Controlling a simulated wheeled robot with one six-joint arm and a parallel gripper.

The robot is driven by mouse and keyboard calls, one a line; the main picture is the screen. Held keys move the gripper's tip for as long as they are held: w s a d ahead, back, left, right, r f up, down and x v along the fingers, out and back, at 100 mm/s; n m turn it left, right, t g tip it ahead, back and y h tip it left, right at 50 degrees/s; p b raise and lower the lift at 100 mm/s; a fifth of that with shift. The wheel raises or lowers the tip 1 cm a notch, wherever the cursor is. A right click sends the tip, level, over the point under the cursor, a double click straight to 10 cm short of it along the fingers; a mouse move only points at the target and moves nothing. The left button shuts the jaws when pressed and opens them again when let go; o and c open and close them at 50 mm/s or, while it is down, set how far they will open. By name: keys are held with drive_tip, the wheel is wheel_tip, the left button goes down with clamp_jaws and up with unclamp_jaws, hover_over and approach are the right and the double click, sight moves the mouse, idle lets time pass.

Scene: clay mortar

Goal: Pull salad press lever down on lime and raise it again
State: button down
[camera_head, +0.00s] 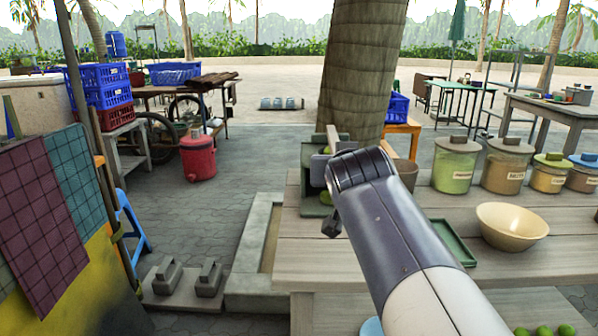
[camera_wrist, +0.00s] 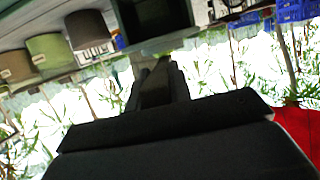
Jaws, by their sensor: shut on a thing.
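The green salad press (camera_head: 312,178) stands at the back left edge of the wooden table, partly hidden behind my arm. Its lever (camera_head: 332,138) shows as a short upright bar near its top. In the wrist view, the press body (camera_wrist: 122,22) is a green frame around a dark opening. My gripper (camera_wrist: 158,82) is shut on the lever in the wrist view, which is dark and upside down.
A green tray (camera_head: 452,243) and a cream bowl (camera_head: 512,226) lie right of my arm. Several lidded jars (camera_head: 455,165) line the table's back. Loose limes (camera_head: 545,331) sit at the bottom right. A palm trunk (camera_head: 362,70) rises behind the press.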

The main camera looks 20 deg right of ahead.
drive_tip(key=shift+f, duration=0.35)
drive_tip(key=c, duration=1.3)
unclamp_jaws()
drive_tip(key=shift+r, duration=0.15)
